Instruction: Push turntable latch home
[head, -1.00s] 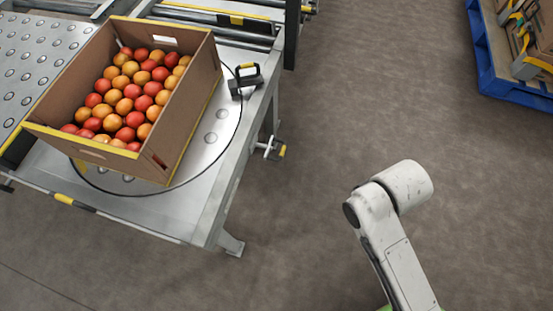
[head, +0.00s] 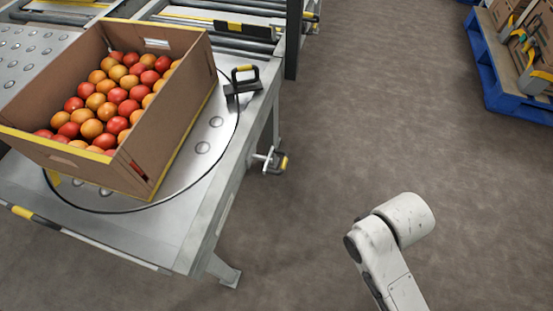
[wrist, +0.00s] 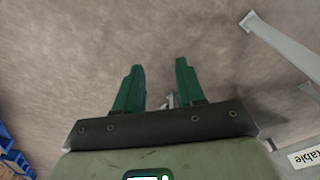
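The round steel turntable (head: 208,165) is set in the roller table and carries an open cardboard box (head: 178,115) of red and orange tomatoes. A black bracket with a yellow-topped handle (head: 243,80) sits at the turntable's right rim. A small metal fitting with a yellow tip (head: 272,160) sticks out from the table's right side. I cannot tell for sure which of the two is the latch, or its position. My gripper (wrist: 159,64) shows in the wrist view with two green fingers apart, over floor. Nothing is clearly held. The head view does not show it.
A table leg (head: 222,270) stands below the near corner. A blue pallet (head: 495,85) with boxes is at the upper right. A grey post (head: 293,40) rises behind the table. The floor right of the table is open. A grey beam (wrist: 280,45) crosses the wrist view's right.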

